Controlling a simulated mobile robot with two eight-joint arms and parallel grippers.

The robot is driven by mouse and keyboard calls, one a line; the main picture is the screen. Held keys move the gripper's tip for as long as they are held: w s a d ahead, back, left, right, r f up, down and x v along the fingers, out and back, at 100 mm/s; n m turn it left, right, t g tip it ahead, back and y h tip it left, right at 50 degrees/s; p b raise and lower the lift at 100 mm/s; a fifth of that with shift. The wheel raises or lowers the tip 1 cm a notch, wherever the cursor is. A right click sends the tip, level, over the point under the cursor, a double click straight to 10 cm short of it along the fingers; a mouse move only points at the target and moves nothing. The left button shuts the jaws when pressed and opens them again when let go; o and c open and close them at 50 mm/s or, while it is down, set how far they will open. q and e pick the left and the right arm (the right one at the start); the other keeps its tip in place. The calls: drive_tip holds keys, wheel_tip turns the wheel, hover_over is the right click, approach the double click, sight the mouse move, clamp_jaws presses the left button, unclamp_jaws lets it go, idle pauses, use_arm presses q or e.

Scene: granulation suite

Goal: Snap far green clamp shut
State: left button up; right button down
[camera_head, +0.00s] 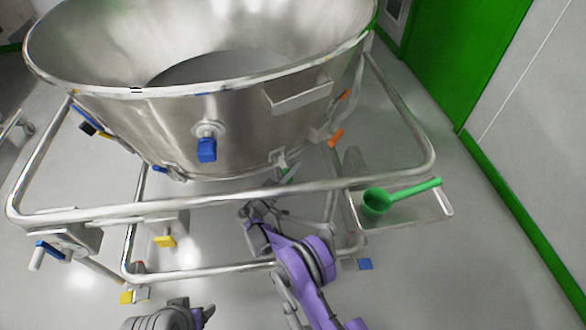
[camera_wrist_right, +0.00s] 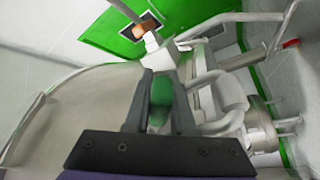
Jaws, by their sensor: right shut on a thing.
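The green clamp (camera_head: 288,174) shows as a small green piece under the lower rim of the steel bowl (camera_head: 240,125), mostly hidden behind the frame's rail. My right gripper (camera_head: 262,208) reaches up to it from below. In the right wrist view, the green handle (camera_wrist_right: 162,92) lies between the two fingers of my right gripper (camera_wrist_right: 160,100), which are shut on it. Whether the clamp is latched cannot be seen. Grey and purple parts of my left arm show at the bottom edge of the head view; its gripper (camera_head: 190,316) is cut off and its fingers are unclear.
A tubular steel rail (camera_head: 200,210) runs around the bowl, close to my right arm. A green scoop (camera_head: 400,196) lies on a side tray (camera_head: 425,208) at the right. A blue-handled valve (camera_head: 206,149) and an orange handle (camera_head: 335,138) stick out. Open floor lies at the right.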

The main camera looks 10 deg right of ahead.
drive_tip(key=shift+s+r, duration=0.1)
drive_tip(key=shift+s+d+r+n+y+p, duration=0.15)
drive_tip(key=shift+r+n+y+p, duration=0.3)
drive_tip(key=shift+n, duration=0.8)
drive_tip(key=shift+s+r+n+y+p, duration=0.2)
drive_tip(key=shift+r+n+y+p, duration=0.3)
drive_tip(key=shift+n, duration=0.7)
drive_tip(key=shift+s+d+r+n+y+p, duration=0.15)
drive_tip(key=shift+r+n+y+p, duration=0.25)
drive_tip(key=shift+n, duration=0.85)
drive_tip(key=shift+f+g+y, duration=0.1)
drive_tip(key=shift+g+y, duration=0.15)
drive_tip(key=shift+g, duration=0.05)
drive_tip(key=c, duration=0.8)
unclamp_jaws()
drive_tip(key=shift+o, duration=0.2)
drive_tip(key=shift+a, duration=0.15)
